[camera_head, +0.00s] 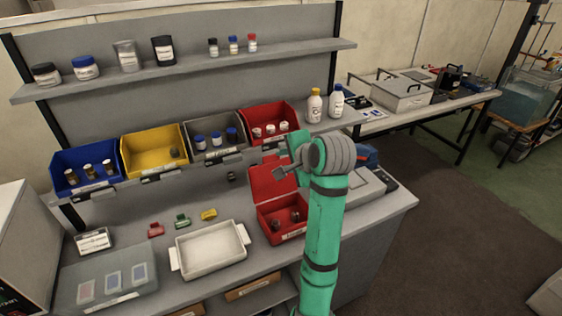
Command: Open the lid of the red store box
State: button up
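The red store box (268,228) stands on the bench, right of the white tray. Its red lid (264,186) stands raised at the back of the box, and dark round items (294,215) show inside. My gripper (279,173) is at the upper part of the lid, in front of it or beside it. I cannot tell whether they touch. The fingers are small in the picture, and their gap is not clear. My green arm hides the right side of the box.
A white tray (178,262) and a clear-lidded case (68,296) lie left of the box. Small red, green and yellow clips (209,214) lie behind the tray. Open blue, yellow, grey and red bins (262,112) stand on the ledge above, with two bottles (314,108) to their right.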

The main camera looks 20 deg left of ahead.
jog(key=v, duration=0.6)
jog(key=shift+c, duration=0.7)
